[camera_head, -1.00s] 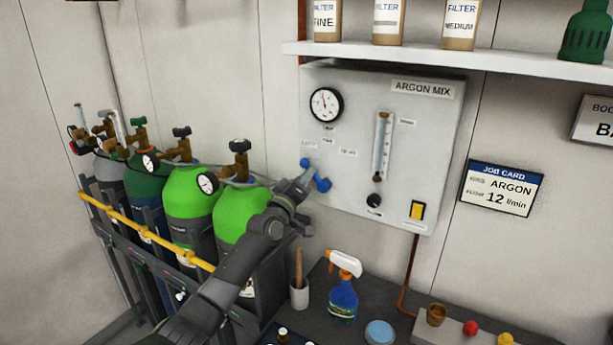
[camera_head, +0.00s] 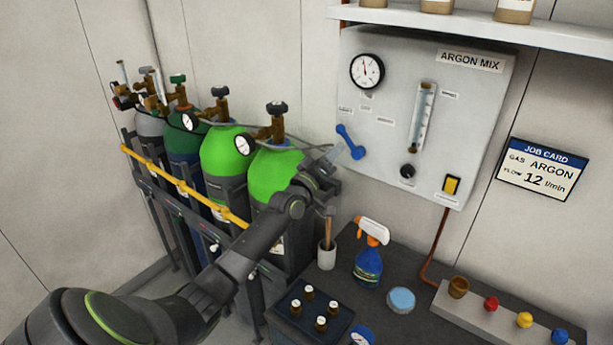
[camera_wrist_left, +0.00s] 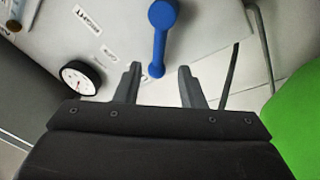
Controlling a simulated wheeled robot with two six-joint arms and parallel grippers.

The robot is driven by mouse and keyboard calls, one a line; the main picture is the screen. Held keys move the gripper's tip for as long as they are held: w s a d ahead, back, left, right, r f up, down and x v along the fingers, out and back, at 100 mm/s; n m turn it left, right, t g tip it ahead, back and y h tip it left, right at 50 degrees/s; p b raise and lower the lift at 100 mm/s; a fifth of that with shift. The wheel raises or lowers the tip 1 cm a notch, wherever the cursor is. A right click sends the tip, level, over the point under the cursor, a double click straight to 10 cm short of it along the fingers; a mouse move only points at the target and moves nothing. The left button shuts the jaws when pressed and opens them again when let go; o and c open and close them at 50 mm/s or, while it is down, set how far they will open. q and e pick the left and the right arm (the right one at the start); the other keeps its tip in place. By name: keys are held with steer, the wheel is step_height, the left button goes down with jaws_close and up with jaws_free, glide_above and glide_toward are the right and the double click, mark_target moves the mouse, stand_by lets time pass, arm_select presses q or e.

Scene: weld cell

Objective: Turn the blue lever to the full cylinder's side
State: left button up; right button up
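The blue lever (camera_head: 348,141) is on the grey argon panel (camera_head: 470,110), slanting from upper left to lower right in the head view. My left gripper (camera_head: 336,156) is just left of and below it. In the left wrist view my left gripper (camera_wrist_left: 159,72) is open, and the narrow end of the blue lever (camera_wrist_left: 160,40) shows between its fingertips, with space on both sides. I cannot tell its depth. Two bright green cylinders (camera_head: 222,155) with gauges, a dark green one (camera_head: 184,145) and a grey one (camera_head: 149,124) stand left. My right gripper is not in view.
A yellow rail (camera_head: 185,188) crosses in front of the cylinders. Below the panel, the dark bench holds a cup (camera_head: 327,256), a blue spray bottle (camera_head: 368,266) and a tray of small bottles (camera_head: 310,310). A shelf (camera_head: 480,28) juts out above the panel.

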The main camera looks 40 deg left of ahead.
arm_select(q)
steer(key=p+v, duration=0.2)
steer(key=v, duration=1)
steer(key=shift+s, duration=0.4)
steer(key=shift+d+f, duration=0.1)
